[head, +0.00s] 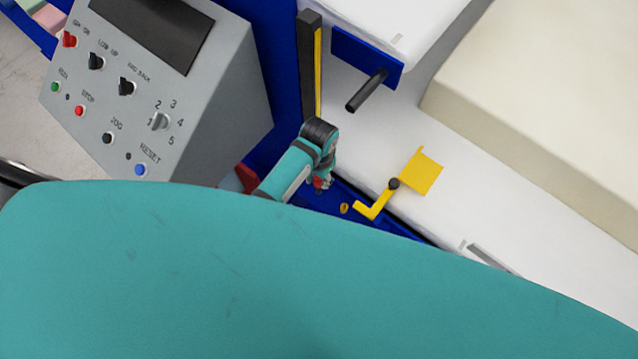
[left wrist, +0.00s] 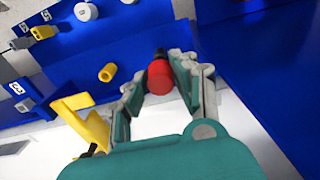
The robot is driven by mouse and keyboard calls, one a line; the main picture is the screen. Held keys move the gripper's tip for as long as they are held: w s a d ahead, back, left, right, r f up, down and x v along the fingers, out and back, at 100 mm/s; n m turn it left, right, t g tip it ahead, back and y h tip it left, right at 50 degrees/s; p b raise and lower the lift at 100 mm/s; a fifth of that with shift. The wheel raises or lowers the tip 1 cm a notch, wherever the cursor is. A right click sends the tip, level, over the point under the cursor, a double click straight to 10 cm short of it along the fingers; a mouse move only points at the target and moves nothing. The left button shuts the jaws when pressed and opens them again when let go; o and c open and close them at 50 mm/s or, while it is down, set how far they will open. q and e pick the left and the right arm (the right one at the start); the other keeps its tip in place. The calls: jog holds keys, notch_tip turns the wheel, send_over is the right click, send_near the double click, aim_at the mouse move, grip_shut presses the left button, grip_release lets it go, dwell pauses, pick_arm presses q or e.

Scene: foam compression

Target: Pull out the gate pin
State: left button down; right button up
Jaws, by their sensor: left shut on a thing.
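The gate pin (left wrist: 159,77) shows in the left wrist view as a red round-headed piece with a dark part beyond it. My left gripper (left wrist: 158,88) is shut on it, one finger on each side. In the head view my left gripper (head: 323,184) is small, over the blue channel beside the yellow bracket, with a bit of red at its fingertips. Whether the pin is still in its hole cannot be told. My right gripper is in neither view.
A yellow bracket with a bent lever (head: 421,172) stands right of the gripper. A small yellow ring (head: 344,208) lies close by. A grey control panel (head: 160,85) is at the left. A blue plate with a black handle (head: 367,90) is above. My teal body hides the lower part.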

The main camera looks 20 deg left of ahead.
pick_arm(q)
jog(key=shift+r, duration=0.15)
jog(key=shift+r, duration=2.35)
